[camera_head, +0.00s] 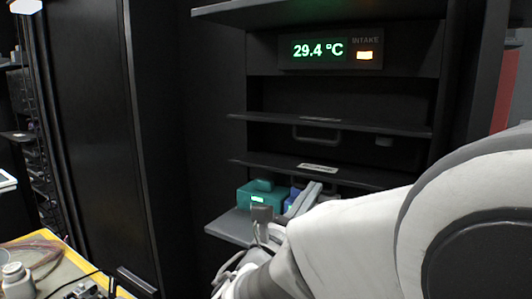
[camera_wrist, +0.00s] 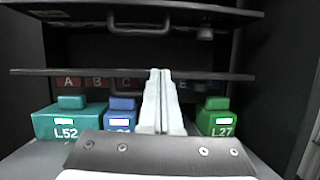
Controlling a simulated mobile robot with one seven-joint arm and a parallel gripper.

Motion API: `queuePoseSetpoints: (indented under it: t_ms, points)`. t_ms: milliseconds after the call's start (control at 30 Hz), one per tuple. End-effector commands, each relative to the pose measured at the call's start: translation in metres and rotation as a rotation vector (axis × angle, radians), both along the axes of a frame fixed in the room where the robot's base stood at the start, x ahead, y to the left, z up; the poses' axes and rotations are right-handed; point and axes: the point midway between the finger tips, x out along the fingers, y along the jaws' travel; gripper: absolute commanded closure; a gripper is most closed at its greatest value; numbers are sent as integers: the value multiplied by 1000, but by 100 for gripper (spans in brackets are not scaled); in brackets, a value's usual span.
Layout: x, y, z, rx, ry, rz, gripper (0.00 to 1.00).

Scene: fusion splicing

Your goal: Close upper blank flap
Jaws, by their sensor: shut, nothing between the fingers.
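The upper flap (camera_head: 270,121) is a dark panel sticking out nearly level from the black rack, with a pale label on its front edge. In the wrist view the upper flap (camera_wrist: 240,12) crosses the top of the picture. A handle and a small knob show on the dark face behind and below it. My gripper (camera_head: 308,197) is below both flaps, in front of the shelf. In the wrist view my gripper (camera_wrist: 158,78) has its pale fingers together and empty. Its tips overlap the lower flap in the picture; I cannot tell whether they touch it.
A lower flap (camera_head: 270,164) also juts out. Below it, a grey shelf (camera_head: 230,227) bears a teal unit marked L52 (camera_wrist: 65,122), a blue unit (camera_wrist: 121,115) and a green unit marked L27 (camera_wrist: 217,118). A display (camera_head: 330,50) reads 29.4 °C. A yellow-edged bench stands at lower left.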

Motion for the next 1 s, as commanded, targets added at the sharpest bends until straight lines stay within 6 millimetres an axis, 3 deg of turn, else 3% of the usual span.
queuePoseSetpoints:
  t_ms: [100, 200, 700, 1000]
  points:
    - [6, 18, 5, -61, -8, 41, 100]
    - [10, 19, 8, -73, -14, 50, 100]
    - [71, -23, 40, -72, -13, 47, 100]
    - [83, -31, 45, -72, -12, 49, 100]
